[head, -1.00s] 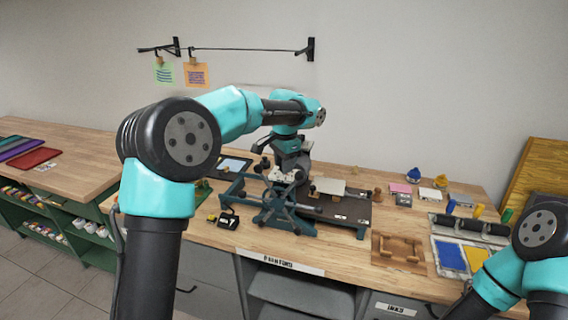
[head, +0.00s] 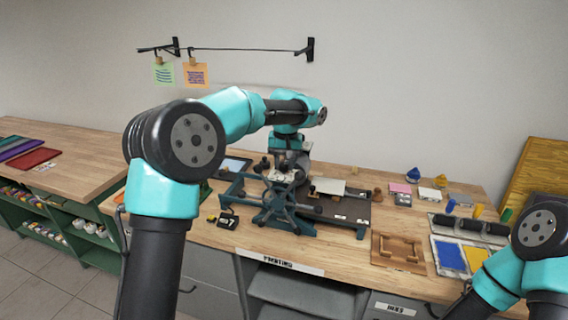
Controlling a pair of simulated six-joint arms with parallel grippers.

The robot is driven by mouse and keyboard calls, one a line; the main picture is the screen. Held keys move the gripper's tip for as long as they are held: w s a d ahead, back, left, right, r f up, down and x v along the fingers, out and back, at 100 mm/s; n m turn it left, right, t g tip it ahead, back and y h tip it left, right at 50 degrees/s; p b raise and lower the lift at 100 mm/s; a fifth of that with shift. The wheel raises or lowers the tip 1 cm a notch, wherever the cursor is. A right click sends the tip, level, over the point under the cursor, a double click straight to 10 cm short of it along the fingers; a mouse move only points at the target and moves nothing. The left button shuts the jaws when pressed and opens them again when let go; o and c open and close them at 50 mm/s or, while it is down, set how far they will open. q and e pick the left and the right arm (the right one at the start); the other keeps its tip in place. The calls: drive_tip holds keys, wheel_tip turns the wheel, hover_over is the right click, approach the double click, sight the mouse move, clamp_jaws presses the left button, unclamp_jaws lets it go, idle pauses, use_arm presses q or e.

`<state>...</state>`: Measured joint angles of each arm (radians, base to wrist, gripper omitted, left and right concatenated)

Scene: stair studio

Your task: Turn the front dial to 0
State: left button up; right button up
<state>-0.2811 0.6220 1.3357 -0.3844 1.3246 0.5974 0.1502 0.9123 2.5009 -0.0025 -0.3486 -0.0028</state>
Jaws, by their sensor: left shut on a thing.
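The teal printing press (head: 297,226) stands on the wooden bench, with a dark spoked wheel (head: 276,203) on its near side. My left arm reaches over the press from the left. My left gripper (head: 281,176) points down at the top of the press, above the wheel. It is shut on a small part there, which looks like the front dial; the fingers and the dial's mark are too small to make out. Dark knobs (head: 262,164) show beside it. A small black readout (head: 228,222) left of the press shows white digits, perhaps 057. My right gripper is outside the view.
The press bed (head: 345,207) extends right, with a pale plate (head: 328,186) on it. A wooden frame (head: 399,250) and an ink tray (head: 436,260) with blue and yellow areas lie to the right. A tablet-like board (head: 236,165) lies behind the press.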

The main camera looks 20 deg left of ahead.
sight(286, 164)
use_arm(q)
drive_tip(key=shift+n, duration=1.4)
drive_tip(key=o, duration=0.9)
drive_tip(key=shift+r, duration=0.1)
drive_tip(key=r, duration=1.7)
drive_tip(key=shift+w+d+r, duration=0.15)
drive_tip(key=shift+d, duration=0.2)
